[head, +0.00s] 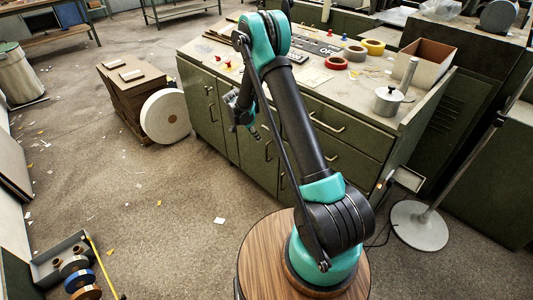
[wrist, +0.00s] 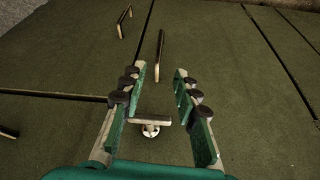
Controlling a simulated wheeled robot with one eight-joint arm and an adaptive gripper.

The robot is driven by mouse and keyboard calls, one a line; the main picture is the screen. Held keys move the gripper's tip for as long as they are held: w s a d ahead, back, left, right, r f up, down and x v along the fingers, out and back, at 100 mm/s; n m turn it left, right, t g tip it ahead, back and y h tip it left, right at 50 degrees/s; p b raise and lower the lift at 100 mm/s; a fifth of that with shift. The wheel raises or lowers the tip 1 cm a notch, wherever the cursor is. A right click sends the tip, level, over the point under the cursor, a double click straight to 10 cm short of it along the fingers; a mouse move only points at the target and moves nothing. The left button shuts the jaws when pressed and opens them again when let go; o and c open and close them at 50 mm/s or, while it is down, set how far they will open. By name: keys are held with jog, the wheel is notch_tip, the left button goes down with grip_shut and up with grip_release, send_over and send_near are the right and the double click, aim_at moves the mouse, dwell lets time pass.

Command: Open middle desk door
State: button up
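The green desk (head: 228,133) stands ahead of my base with its doors and drawers facing me. Its doors look closed. My gripper (head: 252,131) is in front of the desk's door area, partly hidden by my own arm in the head view. In the wrist view my gripper (wrist: 160,76) is open and empty, its two fingers spread apart. A slim bar handle (wrist: 160,56) on a green door panel (wrist: 210,45) lies between and just beyond the fingertips. I see no contact with it. A second handle (wrist: 124,21) is on the adjoining panel to the left.
Drawers with bar handles (head: 326,123) are to the right of my gripper. The desktop holds tape rolls (head: 336,62), a metal pot (head: 388,101) and an open box (head: 420,62). A white roll (head: 165,116) leans by cartons on the left. A round stand base (head: 419,226) is at right.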

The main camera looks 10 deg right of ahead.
jog(key=x, duration=1.7)
grip_shut()
